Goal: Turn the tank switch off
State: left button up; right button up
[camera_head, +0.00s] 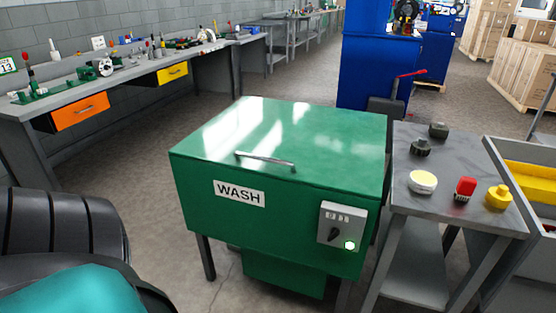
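The green tank (280,145), labelled WASH, stands in the middle of the view on legs, with its lid closed and a metal handle (265,161) on the lid. A grey switch box (341,220) is fixed to the right of its front face. The box has a black rotary knob (334,234), turned at a slant, and a lit green-white lamp (350,245) at its lower right. The small markings above the knob are too small to read. Neither of my grippers is in view.
A grey side table (455,155) right of the tank holds a white round container (423,182), a red-topped brush (465,188), a yellow item (498,197) and dark knobs. A workbench (130,73) runs along the wall. Floor left of the tank is clear.

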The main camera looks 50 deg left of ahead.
aim_at(335, 232)
jog(key=u, duration=1.5)
